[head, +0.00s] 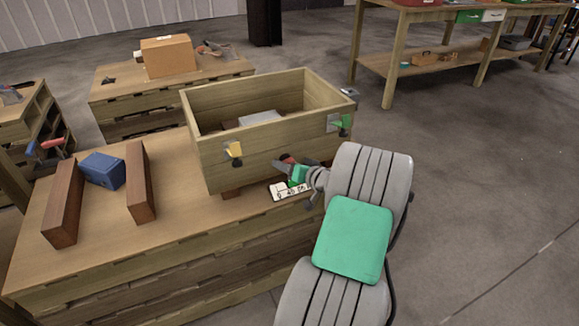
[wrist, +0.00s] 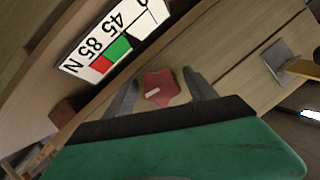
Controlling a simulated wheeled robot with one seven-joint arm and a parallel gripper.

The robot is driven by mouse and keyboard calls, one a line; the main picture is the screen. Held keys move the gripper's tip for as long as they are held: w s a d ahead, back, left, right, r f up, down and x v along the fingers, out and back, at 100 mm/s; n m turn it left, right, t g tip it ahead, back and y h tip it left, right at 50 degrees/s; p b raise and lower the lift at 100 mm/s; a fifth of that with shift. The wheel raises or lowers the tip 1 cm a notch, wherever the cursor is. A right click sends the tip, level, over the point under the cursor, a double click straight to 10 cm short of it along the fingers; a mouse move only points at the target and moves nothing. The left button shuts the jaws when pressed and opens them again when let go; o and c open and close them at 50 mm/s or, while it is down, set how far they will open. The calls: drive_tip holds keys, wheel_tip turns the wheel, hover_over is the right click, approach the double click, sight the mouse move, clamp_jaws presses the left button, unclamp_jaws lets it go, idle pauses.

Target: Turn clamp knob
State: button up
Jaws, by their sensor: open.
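A red star-shaped knob with a white mark (wrist: 160,87) shows between my fingertips in the wrist view. My gripper (wrist: 158,78) is open, with one finger on either side of the knob and a visible gap to each. I cannot tell how deep the fingers reach around it. A white dial card (wrist: 112,42) with numbers and green and red patches lies beside the knob. In the head view my gripper (head: 285,164) is low at the front of the wooden box (head: 262,157), and the dial card (head: 290,190) lies just below it. The knob is mostly hidden there.
The box stands on a wooden workbench (head: 180,235), with a yellow clip (head: 235,150) and a green clip (head: 344,122) on its walls. Two brown blocks (head: 64,205) and a blue block (head: 102,170) stand at left. The floor at right is clear.

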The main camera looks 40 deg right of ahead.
drive_tip(key=p+v, duration=0.1)
drive_tip(key=v, duration=0.6)
drive_tip(key=shift+s, duration=0.35)
idle(0.5)
